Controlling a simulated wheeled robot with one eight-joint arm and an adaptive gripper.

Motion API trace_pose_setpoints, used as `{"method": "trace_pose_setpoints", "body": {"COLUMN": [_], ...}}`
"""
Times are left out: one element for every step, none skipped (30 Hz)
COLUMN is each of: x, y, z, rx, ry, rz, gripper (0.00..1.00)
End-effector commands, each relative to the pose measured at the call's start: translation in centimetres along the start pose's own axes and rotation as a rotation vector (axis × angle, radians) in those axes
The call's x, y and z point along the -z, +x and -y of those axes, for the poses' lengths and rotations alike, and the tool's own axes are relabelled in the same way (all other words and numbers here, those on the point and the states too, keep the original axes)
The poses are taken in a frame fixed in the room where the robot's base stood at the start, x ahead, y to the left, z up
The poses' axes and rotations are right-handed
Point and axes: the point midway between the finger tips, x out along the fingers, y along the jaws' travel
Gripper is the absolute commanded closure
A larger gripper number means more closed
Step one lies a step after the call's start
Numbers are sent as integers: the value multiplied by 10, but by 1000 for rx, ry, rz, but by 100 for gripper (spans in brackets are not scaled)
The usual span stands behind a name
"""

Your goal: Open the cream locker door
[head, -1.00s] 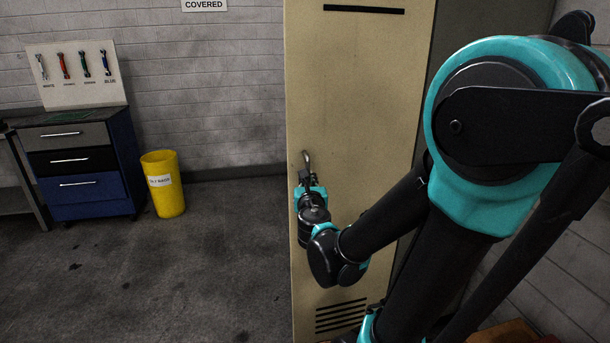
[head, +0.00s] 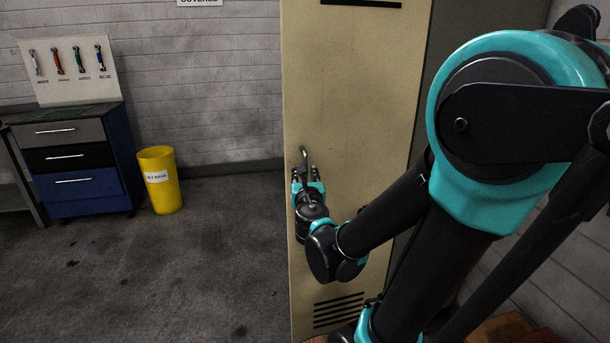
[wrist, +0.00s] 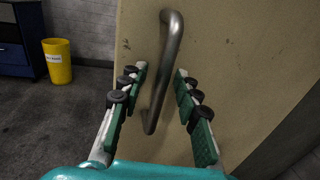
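The cream locker door (head: 350,110) stands in the middle of the head view, with a dark slot near its top and vents near its bottom. It looks shut. Its curved metal handle (head: 304,155) is near the door's left edge; in the wrist view the bar handle (wrist: 167,70) runs up and down, slightly tilted. My gripper (head: 306,173) is at the handle's lower part. In the wrist view my gripper (wrist: 160,72) is open, with one finger on each side of the bar and a visible gap to both. Contact with the door cannot be told.
A yellow bin (head: 160,180) and a blue drawer cabinet (head: 75,165) with a tool board (head: 70,70) stand at the left. The floor (head: 200,270) left of the locker is clear. A block wall (head: 210,100) lies behind.

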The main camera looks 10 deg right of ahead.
Motion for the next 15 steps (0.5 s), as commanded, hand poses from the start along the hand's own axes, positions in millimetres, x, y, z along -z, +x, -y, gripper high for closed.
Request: {"method": "trace_pose_setpoints", "body": {"x": [0, 0, 0, 0, 0, 0, 0, 0, 0, 0, 0, 1, 0, 0, 0], "y": [-1, -2, -3, -5, -6, -10, -13, -16, -20, -24, -28, -33, -36, -39, -44], "z": [0, 0, 0, 0, -1, -1, -1, 0, -1, -1, -1, 0, 0, -1, -1], "rx": [0, 0, -1, -1, -2, -2, -2, -1, -1, -2, -3, -2, -2, -3, -4], "ry": [0, 0, 0, 0, 0, 0, 0, 0, 0, 0, 0, 0, 0, 0, 0], "rz": [0, 0, 0, 0, 0, 0, 0, 0, 0, 0, 0, 0, 0, 0, 0], "gripper": [68, 68, 68, 68, 68, 68, 68, 68, 68, 68, 68, 68, 68, 68, 68]}}
